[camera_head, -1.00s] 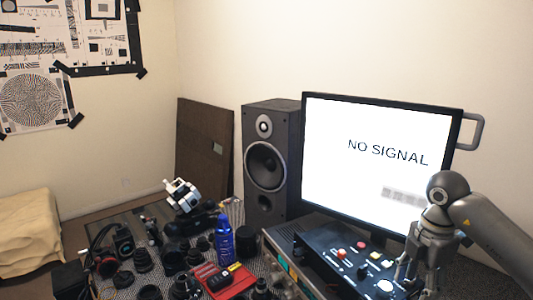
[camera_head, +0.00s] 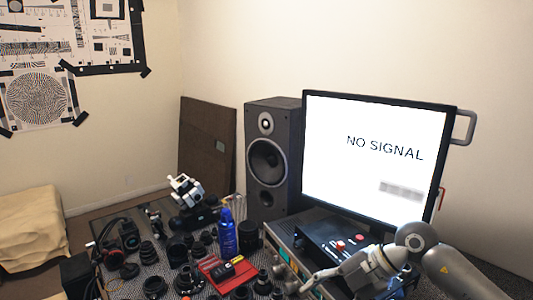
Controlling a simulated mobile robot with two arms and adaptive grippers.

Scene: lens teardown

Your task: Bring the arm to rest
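My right arm comes in from the lower right. Its gripper (camera_head: 312,284) points left and down, in front of the black control box (camera_head: 335,240) with red buttons. The fingertips are small and seen side-on, so I cannot tell whether they are apart or closed. No object shows clearly in them. The gripper hides part of the control box. My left arm and gripper are not in view.
A monitor (camera_head: 375,150) reading "NO SIGNAL" stands behind the control box, beside a black speaker (camera_head: 268,160). A blue bottle (camera_head: 227,235), a red tray (camera_head: 237,280) and many lens parts crowd the table left of the gripper.

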